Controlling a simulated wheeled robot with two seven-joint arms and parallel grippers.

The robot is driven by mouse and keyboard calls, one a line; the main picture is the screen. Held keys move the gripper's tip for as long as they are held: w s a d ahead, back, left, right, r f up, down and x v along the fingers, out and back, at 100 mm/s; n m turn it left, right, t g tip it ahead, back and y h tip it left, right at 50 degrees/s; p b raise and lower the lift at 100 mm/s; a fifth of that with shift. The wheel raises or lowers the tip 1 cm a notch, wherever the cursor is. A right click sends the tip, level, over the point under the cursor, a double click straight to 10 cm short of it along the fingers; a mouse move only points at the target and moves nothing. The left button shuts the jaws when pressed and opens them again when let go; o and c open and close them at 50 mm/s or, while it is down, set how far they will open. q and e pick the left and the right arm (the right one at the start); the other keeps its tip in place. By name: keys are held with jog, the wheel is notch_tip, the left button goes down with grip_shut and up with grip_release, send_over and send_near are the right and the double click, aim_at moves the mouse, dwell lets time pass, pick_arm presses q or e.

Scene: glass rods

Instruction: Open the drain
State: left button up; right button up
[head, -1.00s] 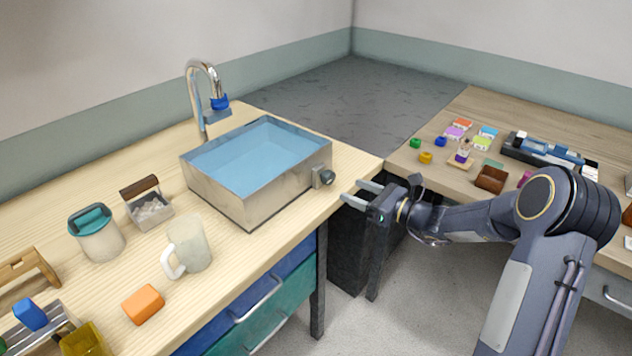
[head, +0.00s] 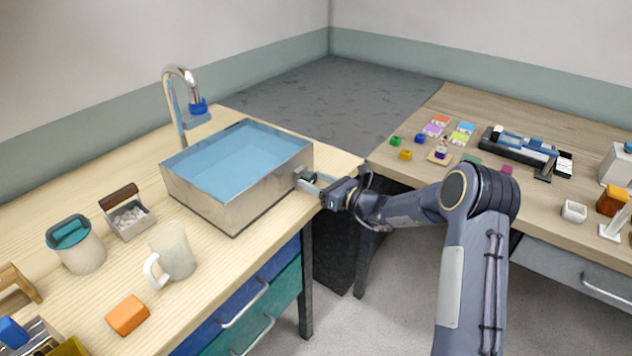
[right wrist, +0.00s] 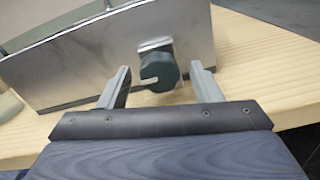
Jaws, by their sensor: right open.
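A metal sink basin (head: 225,200) full of blue water stands on the wooden counter. On its right-hand wall is a dark round drain knob (right wrist: 157,72) with a pale pointer line, on a small metal plate; the line lies roughly level in the right wrist view. My right gripper (right wrist: 158,82) is open, with one finger on each side of the knob and visible gaps to it. In the head view the right gripper (head: 312,183) is at the basin's wall and mostly hides the knob. My left gripper is not in view.
A curved tap (head: 178,95) with a blue part stands behind the basin. A mug (head: 172,252), a teal-lidded container (head: 80,245) and an orange block (head: 127,315) are on the counter to the left. A second table (head: 480,185) with small items is right.

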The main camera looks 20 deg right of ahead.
jog(key=shift+c, duration=0.2)
jog(key=c, duration=1)
jog(key=shift+o, duration=0.3)
jog(key=shift+f+n+b, duration=0.2)
jog(key=shift+n+b, duration=0.1)
jog(key=shift+b, duration=0.45)
jog(key=n+b, duration=0.2)
jog(key=b, duration=0.2)
jog(key=n+b, duration=0.2)
jog(key=b, duration=0.2)
jog(key=n+b, duration=0.3)
jog(key=b, duration=0.1)
jog(key=shift+f+b, duration=0.25)
jog(key=shift+b, duration=0.15)
jog(key=n+b, duration=0.8)
jog(key=b, duration=0.3)
jog(key=shift+r, duration=0.2)
jog(key=shift+r+n+b, duration=0.2)
jog(key=shift+n+b, duration=1)
jog(key=shift+b, duration=0.15)
